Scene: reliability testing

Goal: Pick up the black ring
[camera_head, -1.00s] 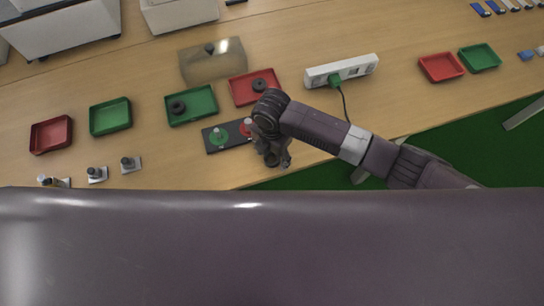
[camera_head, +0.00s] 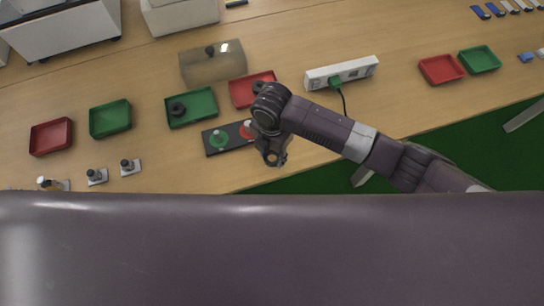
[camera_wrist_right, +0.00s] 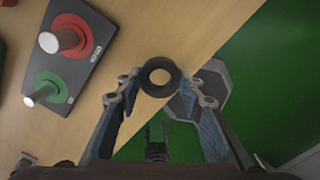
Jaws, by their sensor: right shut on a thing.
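A black ring (camera_wrist_right: 159,76) sits between the fingertips of my right gripper (camera_wrist_right: 158,88) in the right wrist view. The gripper is shut on it, and the ring's open centre faces the camera. In the head view my right gripper (camera_head: 272,156) hangs near the front edge of the table, just right of the dark board (camera_head: 230,138). Another black ring (camera_head: 178,108) lies in the green tray. A dark round shape shows in the red tray beside my arm, partly hidden. My left gripper is not in view.
The board carries a green disc (camera_wrist_right: 54,86) and a red disc (camera_wrist_right: 69,37), each with an upright peg. A green tray (camera_head: 204,116), a red tray (camera_head: 240,99) and a power strip (camera_head: 362,67) stand behind. Small pegged stands (camera_head: 131,167) are at the left.

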